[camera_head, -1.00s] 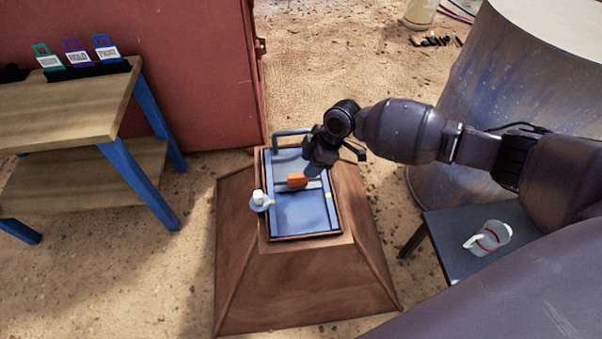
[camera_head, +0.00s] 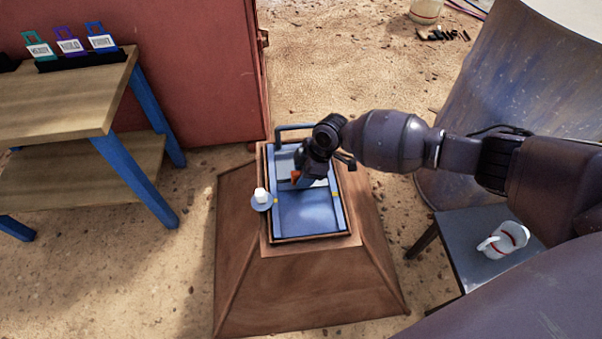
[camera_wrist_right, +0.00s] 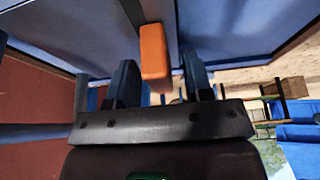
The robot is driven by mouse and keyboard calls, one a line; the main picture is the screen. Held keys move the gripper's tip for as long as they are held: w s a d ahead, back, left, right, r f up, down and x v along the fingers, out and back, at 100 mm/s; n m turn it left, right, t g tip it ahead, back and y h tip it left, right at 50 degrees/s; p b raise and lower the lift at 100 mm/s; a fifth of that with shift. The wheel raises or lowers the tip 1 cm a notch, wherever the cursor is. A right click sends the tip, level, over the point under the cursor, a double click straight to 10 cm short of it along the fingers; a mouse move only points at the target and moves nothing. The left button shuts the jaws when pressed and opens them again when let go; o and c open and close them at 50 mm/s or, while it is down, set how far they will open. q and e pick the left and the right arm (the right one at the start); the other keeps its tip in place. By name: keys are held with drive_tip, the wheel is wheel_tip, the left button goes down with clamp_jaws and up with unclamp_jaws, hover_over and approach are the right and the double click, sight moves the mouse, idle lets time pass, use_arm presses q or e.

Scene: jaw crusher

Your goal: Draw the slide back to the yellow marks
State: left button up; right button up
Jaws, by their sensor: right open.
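The slide (camera_head: 284,167) appears as a pale plate in the blue frame (camera_head: 340,215) on top of a brown pedestal. Its near edge lies a little above the yellow marks (camera_head: 334,194) in the head view. The orange handle (camera_head: 295,177) on it is partly hidden by my right gripper (camera_head: 302,180). In the right wrist view the orange handle (camera_wrist_right: 154,50) shows ahead of and between the two fingers of my right gripper (camera_wrist_right: 158,80), with a gap on both sides. The jaws are open. My left gripper is not in view.
A white knob on a blue disc (camera_head: 262,198) sits at the frame's left edge. A grey stool (camera_head: 480,270) with a white mug (camera_head: 503,240) stands right. A wooden table (camera_head: 60,95) with labelled tags stands left.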

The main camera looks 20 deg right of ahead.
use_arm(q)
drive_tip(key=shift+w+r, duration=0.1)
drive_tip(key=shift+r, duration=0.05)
use_arm(e)
drive_tip(key=shift+a+f, duration=0.15)
drive_tip(key=shift+f, duration=0.15)
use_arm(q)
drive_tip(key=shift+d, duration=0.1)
